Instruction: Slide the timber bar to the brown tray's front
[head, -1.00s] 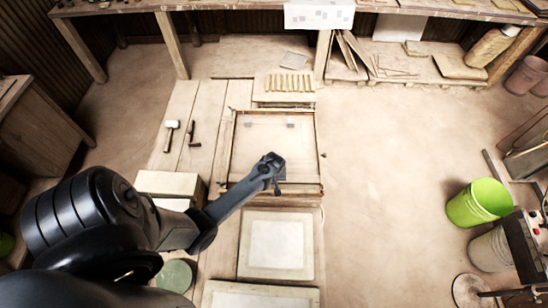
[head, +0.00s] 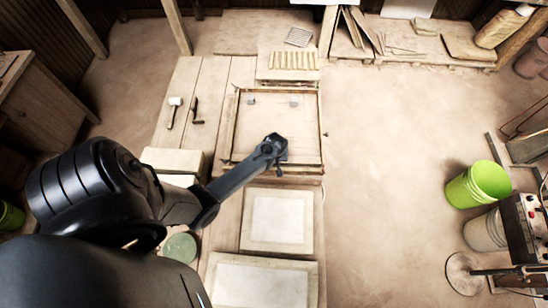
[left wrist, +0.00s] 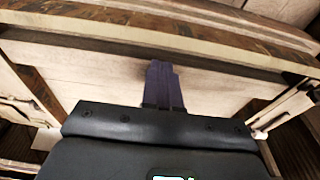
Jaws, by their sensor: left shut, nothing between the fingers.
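The brown tray (head: 234,115) is a shallow square wooden frame around a pale floor, in the middle of the head view. A long timber bar (head: 305,166) appears to lie across its front end, partly hidden by my arm. In the left wrist view, a weathered brown bar (left wrist: 210,46) spans the picture beyond my fingers; I cannot tell whether it is the timber bar or the tray's edge. My left gripper (head: 275,150) is over the front part of the tray. Its fingers (left wrist: 162,88) are together and empty, pointing toward that bar. My right gripper is out of view.
Two small grey blocks (head: 294,101) sit inside the tray's back end. A mallet (head: 174,110) and another tool (head: 195,110) lie to the left. Pale slabs (head: 278,220) lie in front. A green bucket (head: 478,185) stands right, with open floor between.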

